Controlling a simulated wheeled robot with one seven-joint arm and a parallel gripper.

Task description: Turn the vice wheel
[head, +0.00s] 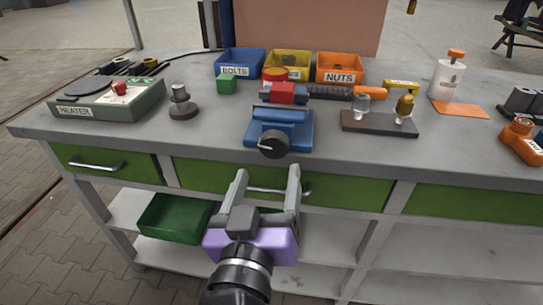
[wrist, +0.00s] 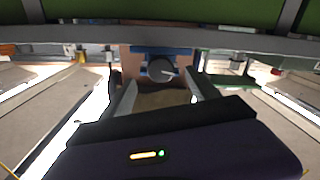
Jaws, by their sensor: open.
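The blue vice (head: 281,127) stands near the front edge of the grey workbench, with a red block (head: 282,93) at its jaws. Its black round wheel (head: 273,144) faces the front and carries a pale mark. In the wrist view the wheel (wrist: 160,68) shows straight ahead, past the fingers, with the blue vice (wrist: 146,50) behind it. My gripper (head: 266,178) is open and empty, in front of the bench and below the wheel, apart from it. Its fingers (wrist: 164,92) also show spread in the wrist view.
Green drawers with metal handles (head: 96,165) line the bench front. A heater (head: 110,103) stands left, bins for bolts (head: 240,73) and nuts (head: 340,80) at the back. A dark board with small fittings (head: 380,124) lies right of the vice. The bench top just left of the vice is clear.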

